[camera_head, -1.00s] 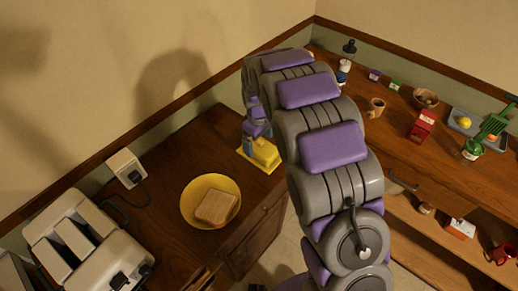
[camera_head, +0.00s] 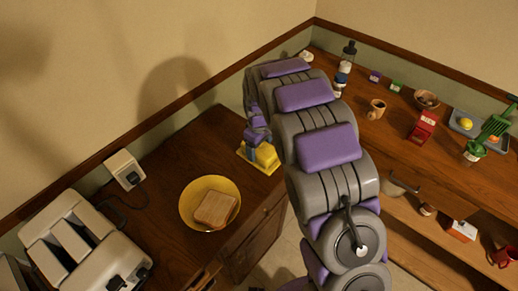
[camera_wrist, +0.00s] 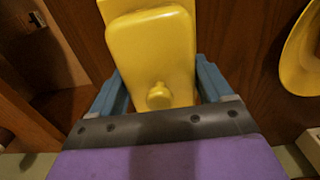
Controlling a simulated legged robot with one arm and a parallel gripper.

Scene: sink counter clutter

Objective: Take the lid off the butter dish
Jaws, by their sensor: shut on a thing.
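The yellow butter dish stands on the wooden counter beyond the plate in the head view. Its lid (camera_head: 266,155) is a yellow block; the wrist view shows the lid (camera_wrist: 152,50) with a round knob. I cannot tell whether the lid is raised off the base.
A yellow plate (camera_head: 187,205) with bread (camera_head: 214,209) lies near the dish. A white toaster (camera_head: 85,245) is at lower left, and a wall socket (camera_head: 124,169) is behind. A second counter (camera_head: 395,135) at right holds a red box (camera_head: 423,126), a mug and bottles.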

